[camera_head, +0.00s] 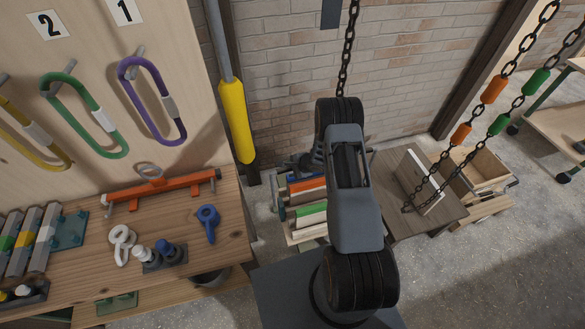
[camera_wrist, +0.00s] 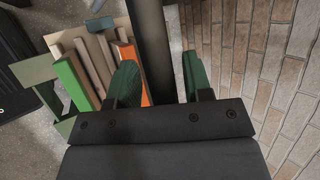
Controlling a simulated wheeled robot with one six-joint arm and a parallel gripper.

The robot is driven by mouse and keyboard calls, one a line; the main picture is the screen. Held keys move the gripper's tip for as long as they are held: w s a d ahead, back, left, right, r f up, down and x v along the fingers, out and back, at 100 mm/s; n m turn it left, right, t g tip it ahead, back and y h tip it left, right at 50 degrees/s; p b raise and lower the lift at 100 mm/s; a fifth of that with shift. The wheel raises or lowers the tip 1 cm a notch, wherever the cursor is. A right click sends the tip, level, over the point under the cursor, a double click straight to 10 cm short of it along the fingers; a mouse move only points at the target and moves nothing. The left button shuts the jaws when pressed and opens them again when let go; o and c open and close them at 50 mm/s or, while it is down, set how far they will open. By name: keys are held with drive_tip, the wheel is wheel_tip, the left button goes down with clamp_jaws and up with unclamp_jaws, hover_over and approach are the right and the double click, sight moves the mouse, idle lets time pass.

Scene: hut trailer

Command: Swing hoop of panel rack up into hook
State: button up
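The panel rack (camera_head: 309,232) stands on the floor by the brick wall, partly hidden behind my arm. It holds upright panels with green, orange and pale edges. In the wrist view the rack (camera_wrist: 62,128) is at the left, beyond my fingers. My gripper (camera_wrist: 158,82) has its two green-padded fingers apart. A dark upright bar (camera_wrist: 152,45) shows between and beyond them; I cannot tell whether it is between the pads or only behind. In the head view my gripper (camera_head: 306,162) is mostly hidden by my arm, above the rack. I cannot make out the hoop or hook clearly.
A workbench (camera_head: 225,235) with tools and an orange bar (camera_head: 160,190) is at the left. A yellow-sleeved pole (camera_head: 236,120) leans beside it. A black chain (camera_head: 347,50) hangs above my arm. A low wooden table (camera_head: 400,215) and chains with coloured sleeves are at the right.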

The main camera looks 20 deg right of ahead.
drive_tip(key=shift+o, duration=0.4)
drive_tip(key=shift+d, duration=0.2)
drive_tip(key=shift+r, duration=0.15)
drive_tip(key=shift+s+d+r, duration=0.2)
drive_tip(key=shift+r, duration=0.05)
drive_tip(key=v, duration=1.3)
drive_tip(key=shift+f, duration=0.1)
